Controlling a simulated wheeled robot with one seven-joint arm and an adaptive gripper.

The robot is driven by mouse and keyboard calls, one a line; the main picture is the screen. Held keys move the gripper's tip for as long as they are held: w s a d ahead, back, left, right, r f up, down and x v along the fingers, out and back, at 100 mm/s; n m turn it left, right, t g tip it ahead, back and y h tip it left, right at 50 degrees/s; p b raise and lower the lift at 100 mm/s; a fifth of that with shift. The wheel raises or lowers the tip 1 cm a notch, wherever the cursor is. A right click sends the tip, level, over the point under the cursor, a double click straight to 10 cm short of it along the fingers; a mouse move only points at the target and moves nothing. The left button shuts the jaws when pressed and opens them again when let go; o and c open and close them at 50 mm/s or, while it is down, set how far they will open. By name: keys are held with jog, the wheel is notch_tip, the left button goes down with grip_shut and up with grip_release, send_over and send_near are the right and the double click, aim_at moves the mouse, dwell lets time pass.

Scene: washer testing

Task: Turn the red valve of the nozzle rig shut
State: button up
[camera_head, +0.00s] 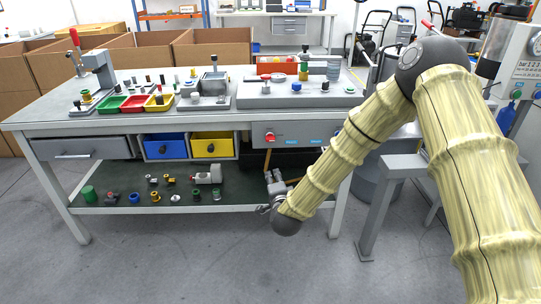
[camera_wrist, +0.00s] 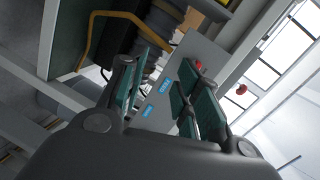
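A grey panel (camera_head: 300,133) hangs under the right part of the bench top, with a red knob (camera_head: 270,136) at its left end and blue labels. I cannot tell for sure whether this knob is the rig's valve. The panel also shows tilted in the wrist view (camera_wrist: 157,112), with a red knob (camera_wrist: 198,65) partly behind my right finger. My gripper (camera_head: 274,184) is below the panel, in front of the bench's lower shelf. In the wrist view my gripper (camera_wrist: 165,92) is open and empty, its fingers apart with the panel beyond them.
The bench top (camera_head: 150,118) carries small fixtures and red, green and yellow trays. Blue and yellow bins (camera_head: 165,147) hang beneath. The lower shelf (camera_head: 230,199) holds loose fittings. A grey stand (camera_head: 400,166) is close to the right of my forearm. The floor in front is clear.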

aim_at(270, 141)
jog(key=w+r+m+b, duration=0.1)
jog(key=w+r, duration=0.1)
jog(key=w, duration=0.3)
jog(key=w+r+m+t+b, duration=0.1)
jog(key=w+r+b, duration=0.1)
jog(key=w, duration=0.3)
jog(key=w+r+m+t+h+b, duration=0.1)
jog(key=w+r, duration=0.1)
jog(key=w, duration=0.4)
jog(key=shift+a, duration=0.25)
grip_shut()
